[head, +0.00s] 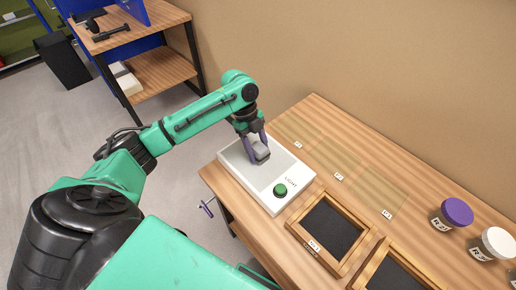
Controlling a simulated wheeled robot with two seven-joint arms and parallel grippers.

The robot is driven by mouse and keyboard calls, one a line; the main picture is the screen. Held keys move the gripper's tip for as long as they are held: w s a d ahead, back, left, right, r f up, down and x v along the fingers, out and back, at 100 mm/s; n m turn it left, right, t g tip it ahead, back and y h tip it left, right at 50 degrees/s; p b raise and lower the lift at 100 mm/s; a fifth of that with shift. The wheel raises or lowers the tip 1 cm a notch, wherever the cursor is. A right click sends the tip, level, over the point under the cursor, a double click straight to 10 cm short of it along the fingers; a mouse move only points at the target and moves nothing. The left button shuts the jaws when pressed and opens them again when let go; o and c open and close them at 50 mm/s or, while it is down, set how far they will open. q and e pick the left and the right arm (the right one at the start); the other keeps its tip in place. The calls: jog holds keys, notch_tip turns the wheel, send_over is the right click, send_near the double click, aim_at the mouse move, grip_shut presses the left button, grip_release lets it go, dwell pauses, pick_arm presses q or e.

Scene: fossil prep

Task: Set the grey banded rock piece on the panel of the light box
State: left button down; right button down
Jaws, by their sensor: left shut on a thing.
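The grey rock piece (261,153) is between the fingers of my left gripper (257,147), over the pale panel of the light box; its banding is too small to make out. The light box (280,204) is a white slab with a green round button near its front right corner, at the left end of the wooden table. My left gripper is shut on the rock piece. I cannot tell whether the rock touches the panel (239,158) or hangs just above it. My right gripper does not show.
Wood-framed dark trays (331,230) lie right of the light box. Faint marked squares with small labels (339,176) run along the table's back. Jars with a purple lid (457,211) and a white lid (499,242) stand at the right. A shelf unit (160,72) stands behind at the left.

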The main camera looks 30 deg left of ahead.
pick_arm(q)
jog(key=shift+c, duration=1.1)
grip_release()
jog(key=shift+r, duration=0.15)
jog(key=b+v, duration=0.2)
jog(key=v, duration=1)
jog(key=shift+d, duration=0.1)
